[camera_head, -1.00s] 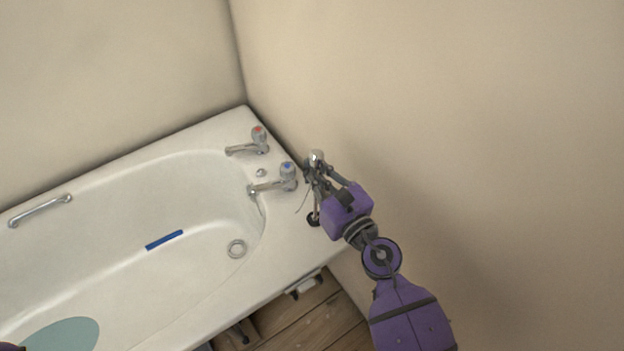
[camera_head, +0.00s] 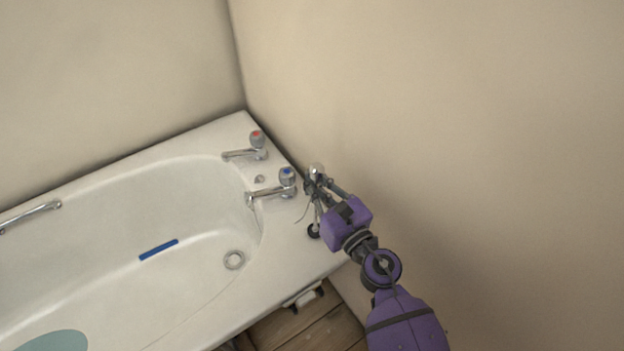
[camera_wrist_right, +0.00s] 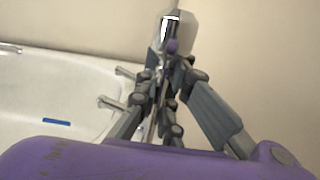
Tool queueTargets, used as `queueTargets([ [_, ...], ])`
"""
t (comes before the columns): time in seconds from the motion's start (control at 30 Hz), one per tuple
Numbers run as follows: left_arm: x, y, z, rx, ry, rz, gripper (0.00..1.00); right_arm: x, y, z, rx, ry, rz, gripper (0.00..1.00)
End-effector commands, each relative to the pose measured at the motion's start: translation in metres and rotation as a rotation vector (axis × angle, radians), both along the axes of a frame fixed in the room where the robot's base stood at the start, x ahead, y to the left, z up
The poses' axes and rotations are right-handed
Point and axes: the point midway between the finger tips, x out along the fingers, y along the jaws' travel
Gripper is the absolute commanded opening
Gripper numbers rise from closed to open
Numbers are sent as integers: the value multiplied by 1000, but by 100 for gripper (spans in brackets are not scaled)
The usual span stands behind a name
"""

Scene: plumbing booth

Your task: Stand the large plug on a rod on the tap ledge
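The large plug on a rod has a dark round plug (camera_head: 313,231) at its lower end and a shiny metal top (camera_head: 317,169). My right gripper (camera_head: 313,186) is shut on the rod just below that top. The metal top shows above the fingers in the right wrist view (camera_wrist_right: 171,24); the fingers hide much of the rod there. The rod looks near upright over the tap ledge (camera_head: 290,222), at the bath's right end beside the blue-marked tap (camera_head: 287,177). I cannot tell whether the plug touches the ledge. My left gripper is out of view.
The red-marked tap (camera_head: 257,140) stands farther back. A small metal fitting (camera_head: 260,179) lies between the taps. The bath holds a drain (camera_head: 234,260), a blue bar (camera_head: 159,249) and a teal mat (camera_head: 52,341). The wall (camera_head: 430,130) is close on the right.

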Motion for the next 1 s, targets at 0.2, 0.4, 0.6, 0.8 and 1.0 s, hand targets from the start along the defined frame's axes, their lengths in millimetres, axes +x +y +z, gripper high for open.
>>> queueTargets([
  [0.2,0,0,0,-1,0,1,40,0,0,0,0,0,0,24],
  [0.4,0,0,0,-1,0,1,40,0,0,0,0,0,0,24],
  [0.6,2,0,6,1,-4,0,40,0,0,6,1,-1,-1,24],
  [0.8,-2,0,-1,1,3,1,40,-32,-21,0,-1,4,0,24],
  [1.0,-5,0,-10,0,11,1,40,-69,-45,-2,-2,3,0,24],
])
